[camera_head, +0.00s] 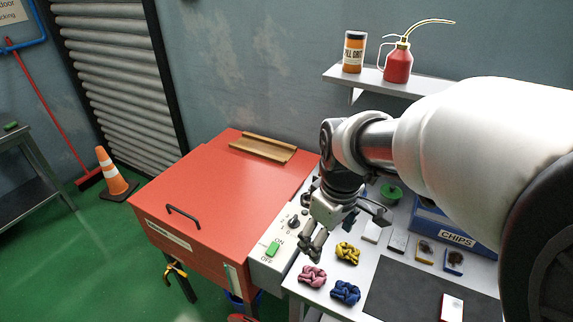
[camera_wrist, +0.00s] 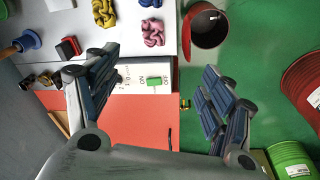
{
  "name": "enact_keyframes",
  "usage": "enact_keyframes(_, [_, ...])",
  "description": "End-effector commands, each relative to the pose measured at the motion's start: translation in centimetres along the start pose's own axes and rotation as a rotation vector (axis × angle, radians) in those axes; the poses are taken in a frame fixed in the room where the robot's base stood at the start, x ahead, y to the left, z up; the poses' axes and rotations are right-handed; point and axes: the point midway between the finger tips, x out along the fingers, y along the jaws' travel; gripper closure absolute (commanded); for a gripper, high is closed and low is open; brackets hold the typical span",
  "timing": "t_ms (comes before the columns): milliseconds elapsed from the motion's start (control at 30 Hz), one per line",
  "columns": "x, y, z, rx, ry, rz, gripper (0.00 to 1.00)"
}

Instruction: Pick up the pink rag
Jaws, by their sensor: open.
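The pink rag (camera_head: 312,276) is a knotted, bunched cloth on the light grey bench top, near its front left corner. It also shows in the wrist view (camera_wrist: 153,33), at the top centre. A blue rag (camera_head: 345,292) lies just right of it, and a yellow rag (camera_head: 347,253) lies behind. My gripper (camera_head: 330,235) is above the bench's left side by the red cabinet, apart from the pink rag. In the wrist view my gripper (camera_wrist: 155,95) has its fingers spread wide with nothing between them. The pink rag lies beyond the fingertips, uncovered.
A red cabinet (camera_head: 215,180) with a control panel (camera_head: 283,238) adjoins the bench on the left. A blue CHIPS bin (camera_head: 453,232), small blocks and a dark mat (camera_head: 410,297) are to the right. A dark red bucket (camera_wrist: 207,27) stands beside the bench in the wrist view.

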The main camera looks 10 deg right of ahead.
Motion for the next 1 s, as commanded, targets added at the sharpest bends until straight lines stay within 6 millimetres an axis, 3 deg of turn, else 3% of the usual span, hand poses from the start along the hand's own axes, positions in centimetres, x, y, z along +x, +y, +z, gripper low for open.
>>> enact_keyframes(33, [1.7, 0.7, -0.9, -0.055, -0.028, -0.022, 0.25])
enact_keyframes(200, [6.3, 2.3, -3.1, -0.221, -0.077, -0.071, 0.25])
enact_keyframes(333, [8.3, 2.8, -3.8, -0.29, -0.092, -0.091, 0.25])
enact_keyframes(567, [11.4, 2.7, -3.6, -0.313, -0.099, -0.1, 0.25])
enact_keyframes(800, [16.7, 2.2, -3.0, -0.311, -0.099, -0.1, 0.25])
enact_keyframes(1000, [20.1, 2.0, -2.7, -0.31, -0.098, -0.098, 0.25])
